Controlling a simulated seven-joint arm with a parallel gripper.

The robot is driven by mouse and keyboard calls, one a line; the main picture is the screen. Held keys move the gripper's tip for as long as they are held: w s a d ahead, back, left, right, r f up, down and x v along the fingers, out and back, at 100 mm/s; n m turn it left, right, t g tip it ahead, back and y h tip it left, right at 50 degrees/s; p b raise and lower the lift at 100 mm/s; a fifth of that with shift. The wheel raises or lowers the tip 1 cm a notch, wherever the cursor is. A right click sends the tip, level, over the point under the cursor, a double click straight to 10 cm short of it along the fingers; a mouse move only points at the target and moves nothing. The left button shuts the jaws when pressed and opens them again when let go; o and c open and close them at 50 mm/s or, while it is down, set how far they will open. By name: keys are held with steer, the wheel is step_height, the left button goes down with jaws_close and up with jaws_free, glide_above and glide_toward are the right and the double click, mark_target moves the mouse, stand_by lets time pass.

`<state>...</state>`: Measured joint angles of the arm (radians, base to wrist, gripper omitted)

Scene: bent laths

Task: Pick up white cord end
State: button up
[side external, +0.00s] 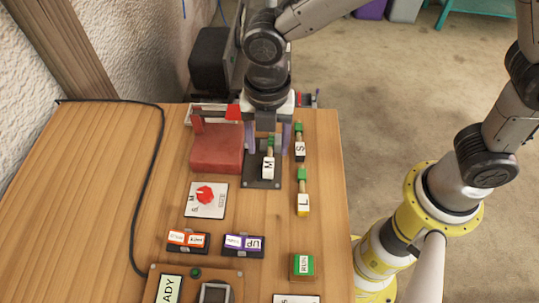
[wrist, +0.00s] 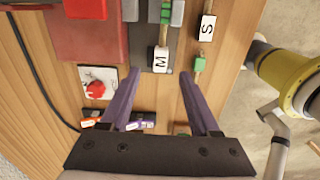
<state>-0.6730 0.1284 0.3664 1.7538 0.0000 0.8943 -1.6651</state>
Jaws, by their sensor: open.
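My gripper (side external: 267,142) is open, its two purple fingers pointing down over the dark grey plate. Its fingers also show in the wrist view (wrist: 158,80), spread apart with nothing between the tips. A lath with a white block marked M (side external: 268,168) and a green block lies at the plate, below and between the fingers; the M block also shows in the wrist view (wrist: 161,60). A white block marked S (side external: 299,151) is on a second lath to the right. I cannot make out a white cord end; a black cord (side external: 150,180) runs along the table's left part.
A red block (side external: 216,148) stands left of the plate. A dial card (side external: 206,200), orange switch (side external: 187,240), purple UP switch (side external: 243,244) and green RUN button (side external: 303,265) are nearer the front. A lath marked L (side external: 303,203) lies right. The table's left is mostly clear.

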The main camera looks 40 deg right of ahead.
mark_target(269, 163)
steer(key=shift+w+d+f, duration=0.1)
steer(key=shift+f, duration=1.5)
steer(key=shift+d+f, duration=0.1)
steer(key=shift+f, duration=1.5)
jaws_close()
